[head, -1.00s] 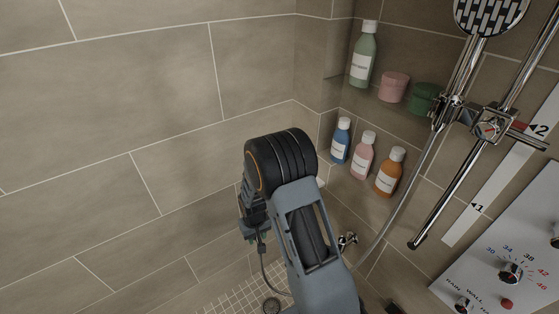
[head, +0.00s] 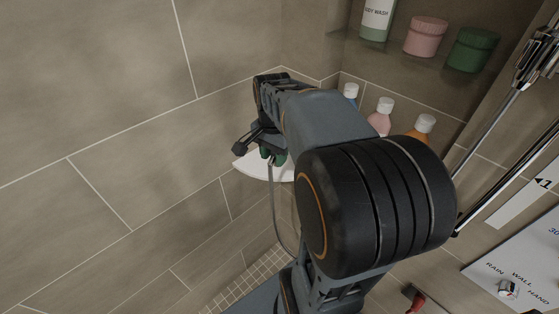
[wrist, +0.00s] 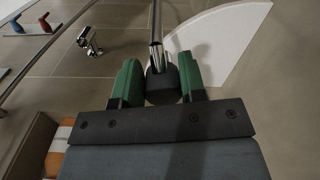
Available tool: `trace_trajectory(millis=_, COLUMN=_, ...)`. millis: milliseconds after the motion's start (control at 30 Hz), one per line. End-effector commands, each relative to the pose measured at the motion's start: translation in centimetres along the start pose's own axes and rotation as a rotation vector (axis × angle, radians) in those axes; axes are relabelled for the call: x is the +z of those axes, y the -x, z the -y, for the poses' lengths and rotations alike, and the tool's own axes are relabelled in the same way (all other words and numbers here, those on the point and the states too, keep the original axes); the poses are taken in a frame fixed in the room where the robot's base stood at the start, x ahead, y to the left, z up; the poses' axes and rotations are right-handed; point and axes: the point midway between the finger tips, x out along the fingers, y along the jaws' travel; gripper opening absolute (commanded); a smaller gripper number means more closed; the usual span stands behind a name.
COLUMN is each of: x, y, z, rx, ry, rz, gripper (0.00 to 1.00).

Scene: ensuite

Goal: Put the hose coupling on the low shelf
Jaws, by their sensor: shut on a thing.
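The hose coupling (wrist: 162,86) is a dark round piece on the end of a chrome hose (wrist: 156,30). My gripper (wrist: 159,76) is shut on it, with a green fingertip on each side. The low shelf (wrist: 226,45) is a white quarter-round plate to the right of the coupling in the wrist view. The right fingertip overlaps its edge there. In the head view my gripper (head: 271,156) is in front of the white shelf (head: 258,170) in the corner. My arm hides much of the shelf, and the coupling is not clear there. I cannot tell the height gap between coupling and shelf.
Bottles, including a pink one (head: 380,118) and an orange one (head: 418,137), stand behind my arm. A pink jar (head: 426,37) and a green jar (head: 474,49) sit higher up. A chrome fitting (wrist: 88,40) projects from the wall. A control panel (head: 520,262) is at right.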

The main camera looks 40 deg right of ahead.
Motion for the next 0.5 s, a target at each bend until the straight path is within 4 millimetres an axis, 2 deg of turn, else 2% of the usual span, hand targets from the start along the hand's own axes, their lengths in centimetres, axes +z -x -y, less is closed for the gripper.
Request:
trace_trajectory(millis=100, x=0.4, y=1.4, z=-2.2, rx=-0.003, ry=-0.123, rz=-0.003, gripper=0.1)
trace_trajectory(millis=233, x=0.6, y=2.3, z=-3.1, rx=0.0, ry=-0.194, rz=0.0, gripper=0.1)
trace_trajectory(millis=367, x=-0.6, y=1.8, z=-2.0, rx=0.006, ry=-0.217, rz=0.005, gripper=0.1)
trace_trajectory(millis=500, x=-3.0, y=0.3, z=0.6, rx=0.007, ry=-0.216, rz=0.006, gripper=0.1)
